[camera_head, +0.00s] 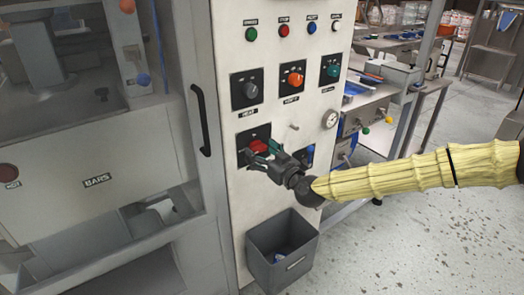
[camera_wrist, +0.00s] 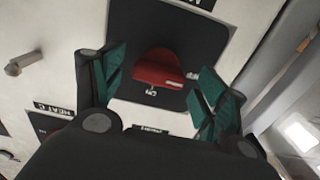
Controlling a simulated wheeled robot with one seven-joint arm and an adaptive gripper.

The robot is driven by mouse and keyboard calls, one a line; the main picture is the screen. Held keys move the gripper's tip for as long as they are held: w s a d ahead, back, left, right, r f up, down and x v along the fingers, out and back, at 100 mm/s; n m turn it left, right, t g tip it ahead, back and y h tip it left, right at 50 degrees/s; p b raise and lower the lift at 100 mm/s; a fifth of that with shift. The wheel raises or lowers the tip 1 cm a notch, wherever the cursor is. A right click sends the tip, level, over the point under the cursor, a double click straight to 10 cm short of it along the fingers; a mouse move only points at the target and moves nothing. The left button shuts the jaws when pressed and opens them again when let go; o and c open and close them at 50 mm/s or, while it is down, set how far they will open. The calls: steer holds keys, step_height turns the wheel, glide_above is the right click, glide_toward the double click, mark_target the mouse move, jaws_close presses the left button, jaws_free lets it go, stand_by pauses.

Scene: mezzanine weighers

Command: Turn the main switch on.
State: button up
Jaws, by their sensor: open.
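A red rotary switch (camera_head: 258,145) on a black plate sits low on the pale control panel (camera_head: 305,130). The red knob also shows in the wrist view (camera_wrist: 160,69), with a white mark near the right end of its handle. That mark points right, away from the "ON" lettering (camera_wrist: 152,91) below the knob. The switch's name label is too small to read. My gripper (camera_head: 264,153) is open at the switch. In the wrist view, its green-padded fingers stand on either side of the knob, apart from each other; I cannot tell whether they touch it.
Above are a grey knob (camera_head: 250,90), an orange knob (camera_head: 294,79) and a teal knob (camera_head: 333,70), under a row of coloured buttons. A gauge (camera_head: 330,119) is to the right. A grey bin (camera_head: 262,262) hangs below. A black door handle (camera_head: 200,120) is to the left.

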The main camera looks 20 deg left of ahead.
steer(key=shift+w+a, duration=0.15)
steer(key=shift+a, duration=0.05)
steer(key=shift+c, duration=0.4)
steer(key=c, duration=0.9)
steer(key=shift+c, duration=0.2)
